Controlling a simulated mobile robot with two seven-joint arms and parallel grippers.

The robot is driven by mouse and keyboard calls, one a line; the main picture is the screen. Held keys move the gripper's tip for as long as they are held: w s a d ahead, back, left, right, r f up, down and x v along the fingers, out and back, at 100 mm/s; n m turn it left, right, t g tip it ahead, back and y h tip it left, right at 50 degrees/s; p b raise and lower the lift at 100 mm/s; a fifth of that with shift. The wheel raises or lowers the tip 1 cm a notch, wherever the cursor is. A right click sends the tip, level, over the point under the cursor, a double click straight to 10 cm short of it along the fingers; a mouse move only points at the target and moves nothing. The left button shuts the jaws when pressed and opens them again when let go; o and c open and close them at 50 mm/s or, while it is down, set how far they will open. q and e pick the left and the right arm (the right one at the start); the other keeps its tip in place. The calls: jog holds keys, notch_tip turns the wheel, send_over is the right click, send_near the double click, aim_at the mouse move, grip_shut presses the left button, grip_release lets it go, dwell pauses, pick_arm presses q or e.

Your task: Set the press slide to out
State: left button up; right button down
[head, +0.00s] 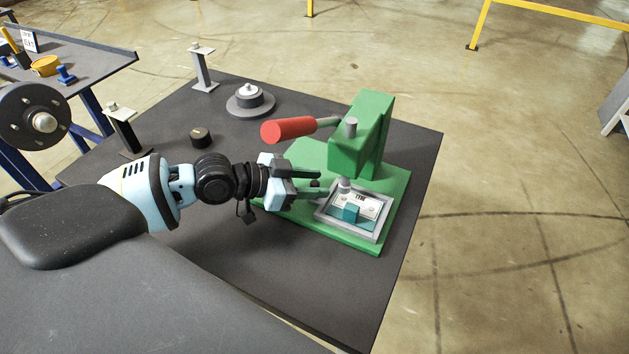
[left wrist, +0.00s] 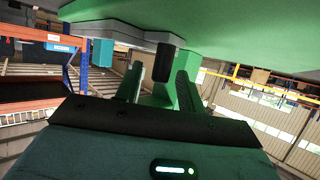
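The green press (head: 361,137) stands on the dark table, with a red lever handle (head: 288,130) pointing left. Its slide is a grey-framed tray (head: 377,233) on the green base, below and in front of the press head. A teal block (head: 351,213) and a printed white card (head: 357,203) lie in the tray. My left gripper (head: 321,183) is at the tray's left side, its fingers apart. A small dark knob (head: 314,183) sits between the fingers; in the left wrist view the knob (left wrist: 166,62) is nearer the right finger, contact unclear. My right gripper is out of view.
A round grey base with a white top (head: 249,97), a black knob (head: 200,137) and two metal posts (head: 205,70) (head: 126,129) stand on the table's left part. Another table (head: 100,58) is at upper left. The floor right of the table is clear.

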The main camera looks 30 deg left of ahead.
pick_arm(q)
jog(key=shift+w+d+f, duration=0.15)
jog(key=shift+w+d, duration=0.1)
jog(key=shift+w, duration=0.05)
grip_shut()
dwell(0.3)
